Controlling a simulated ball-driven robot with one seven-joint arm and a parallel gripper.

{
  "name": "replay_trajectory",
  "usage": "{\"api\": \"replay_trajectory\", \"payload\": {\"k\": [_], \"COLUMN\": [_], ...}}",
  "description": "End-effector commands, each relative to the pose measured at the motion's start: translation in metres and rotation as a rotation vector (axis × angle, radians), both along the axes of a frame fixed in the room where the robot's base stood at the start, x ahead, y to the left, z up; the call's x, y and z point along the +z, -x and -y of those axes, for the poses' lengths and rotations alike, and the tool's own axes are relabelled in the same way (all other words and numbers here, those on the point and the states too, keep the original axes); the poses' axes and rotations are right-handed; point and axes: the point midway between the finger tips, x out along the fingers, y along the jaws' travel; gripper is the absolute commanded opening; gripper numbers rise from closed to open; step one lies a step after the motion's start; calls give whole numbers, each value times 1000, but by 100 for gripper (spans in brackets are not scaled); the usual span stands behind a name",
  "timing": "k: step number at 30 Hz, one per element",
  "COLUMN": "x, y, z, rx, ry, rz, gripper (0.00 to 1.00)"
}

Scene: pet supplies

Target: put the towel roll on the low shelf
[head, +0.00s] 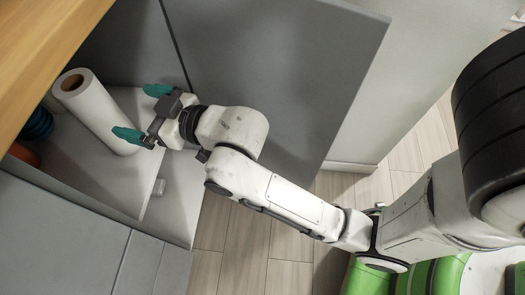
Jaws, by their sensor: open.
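The towel roll (97,112) is white with a brown core at its upper end. It stands, or leans slightly, inside the open grey cabinet on a light low shelf (85,168). My gripper (138,112) is open, its two teal fingertips spread apart at the cabinet opening. The fingers point left toward the roll, and the lower fingertip is close to the roll's lower part. I cannot tell whether it touches. The gap between the fingers is empty as far as I see.
A grey cabinet door (285,70) stands open behind my arm. A wooden countertop (40,45) overhangs the cabinet at upper left. A dark blue ribbed object (38,124) and an orange item (24,154) sit left of the roll. Wood-plank floor (235,235) lies below my arm.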

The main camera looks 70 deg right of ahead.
Motion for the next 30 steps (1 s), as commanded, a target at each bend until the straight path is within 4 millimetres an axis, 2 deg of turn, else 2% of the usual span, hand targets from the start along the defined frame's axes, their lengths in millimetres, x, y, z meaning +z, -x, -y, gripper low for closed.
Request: {"api": "replay_trajectory", "payload": {"k": [2,5,6,8,9,12,15,19,22,30], "x": [-37,-97,-122,-155,-173,-209,-228,-237,-239,-239], "y": [13,45,62,93,115,170,215,250,259,259], "z": [10,25,31,39,44,53,57,58,58,58], "rx": [-20,-50,-62,-80,-91,-113,-125,-132,-134,-134], "ry": [17,39,48,56,59,63,62,59,58,57], "rz": [-144,-399,-512,-679,-785,-1026,-1208,-1344,-1380,-1381], "gripper": [100,100,100,100,100,100,100,100,100,98]}}
